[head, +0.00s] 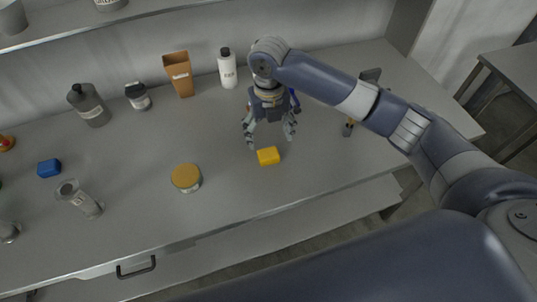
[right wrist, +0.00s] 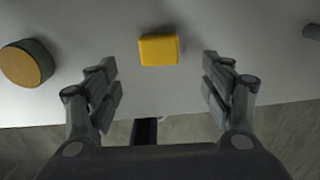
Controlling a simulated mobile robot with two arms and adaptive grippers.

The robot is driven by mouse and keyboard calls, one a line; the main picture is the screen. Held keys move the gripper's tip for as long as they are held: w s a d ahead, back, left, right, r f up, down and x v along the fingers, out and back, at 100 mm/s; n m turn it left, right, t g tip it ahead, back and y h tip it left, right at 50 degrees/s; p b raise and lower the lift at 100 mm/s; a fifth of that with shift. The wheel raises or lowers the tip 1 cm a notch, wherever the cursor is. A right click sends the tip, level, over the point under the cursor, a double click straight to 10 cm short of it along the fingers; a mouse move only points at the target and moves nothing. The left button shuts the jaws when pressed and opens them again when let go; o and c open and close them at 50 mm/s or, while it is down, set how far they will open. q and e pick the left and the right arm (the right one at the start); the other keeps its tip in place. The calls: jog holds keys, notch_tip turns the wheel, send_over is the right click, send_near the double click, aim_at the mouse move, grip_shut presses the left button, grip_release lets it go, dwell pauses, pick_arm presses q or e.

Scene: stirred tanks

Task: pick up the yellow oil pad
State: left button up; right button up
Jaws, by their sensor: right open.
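The yellow oil pad (head: 268,156) is a small block lying flat on the grey bench near its front edge. In the right wrist view the pad (right wrist: 159,50) lies between the lines of the two fingers, farther out than the fingertips. My right gripper (head: 270,136) is open and empty, pointing down above the bench just behind the pad. Its spread fingers also show in the right wrist view (right wrist: 161,77), apart from the pad. My left gripper is not in view.
A jar with an orange-yellow lid (head: 186,177) stands left of the pad. A white bottle (head: 227,69) and a brown box-like container (head: 179,74) stand behind. A blue block (head: 49,168) and a glass cylinder (head: 80,198) are at left. Bench around the pad is clear.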

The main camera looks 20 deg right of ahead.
send_over(268, 153)
notch_tip(268, 153, down, 4)
jog(key=shift+s+d+f+p, duration=0.1)
jog(key=shift+f+p, duration=0.1)
jog(key=shift+p, duration=0.2)
jog(key=shift+f, duration=0.25)
notch_tip(268, 153, down, 4)
jog(key=shift+f+p, duration=0.2)
jog(key=shift+p, duration=0.95)
jog(key=shift+f, duration=0.2)
jog(key=c, duration=1)
